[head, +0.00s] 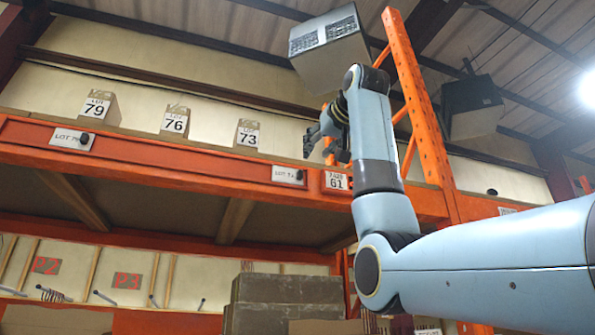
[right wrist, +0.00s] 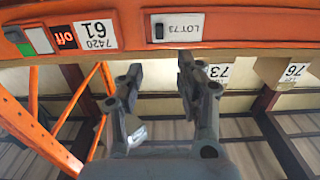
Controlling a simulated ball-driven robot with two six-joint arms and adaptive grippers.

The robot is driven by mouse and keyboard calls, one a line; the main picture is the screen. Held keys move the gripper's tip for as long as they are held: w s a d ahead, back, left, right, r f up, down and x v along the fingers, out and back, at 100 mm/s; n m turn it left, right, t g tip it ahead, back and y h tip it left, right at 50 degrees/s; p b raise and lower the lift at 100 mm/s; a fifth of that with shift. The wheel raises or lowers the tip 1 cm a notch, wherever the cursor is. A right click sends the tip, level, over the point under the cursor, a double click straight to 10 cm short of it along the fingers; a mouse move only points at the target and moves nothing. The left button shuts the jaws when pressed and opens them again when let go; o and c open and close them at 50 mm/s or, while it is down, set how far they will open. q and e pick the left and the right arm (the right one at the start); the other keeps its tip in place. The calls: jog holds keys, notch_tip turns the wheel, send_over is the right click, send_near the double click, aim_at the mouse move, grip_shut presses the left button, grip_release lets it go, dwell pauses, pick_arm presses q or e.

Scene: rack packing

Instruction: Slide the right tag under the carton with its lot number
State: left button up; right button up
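Three small cartons stand on the upper orange shelf: carton 79 (head: 98,108) at left, carton 76 (head: 175,121) in the middle and carton 73 (head: 247,134) at right. The right tag (head: 289,175), reading LOT 73 in the right wrist view (right wrist: 190,27), is on the beam's front, right of carton 73. The left tag (head: 72,139) is on the beam below and left of carton 79; its last digit is unclear. My right gripper (head: 314,138) is above the beam near the right tag. Its fingers (right wrist: 158,78) are apart and empty. My left gripper is out of view.
An orange beam (head: 200,163) runs along the shelf front, with a fixed 7420 61 label (head: 336,181) right of the right tag. An orange upright (head: 420,100) stands right of my gripper. A large grey box (head: 330,58) is above. The beam between the tags is clear.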

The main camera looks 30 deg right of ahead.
aim_at(301, 170)
jog(key=p+x, duration=0.2)
jog(key=x, duration=0.3)
jog(key=p+x, duration=0.3)
jog(key=x, duration=0.2)
jog(key=shift+r, duration=0.2)
jog(key=shift+w+d+f+p, duration=0.1)
jog(key=shift+w+f+p, duration=0.15)
jog(key=shift+w, duration=0.3)
jog(key=shift+r, duration=0.1)
grip_shut()
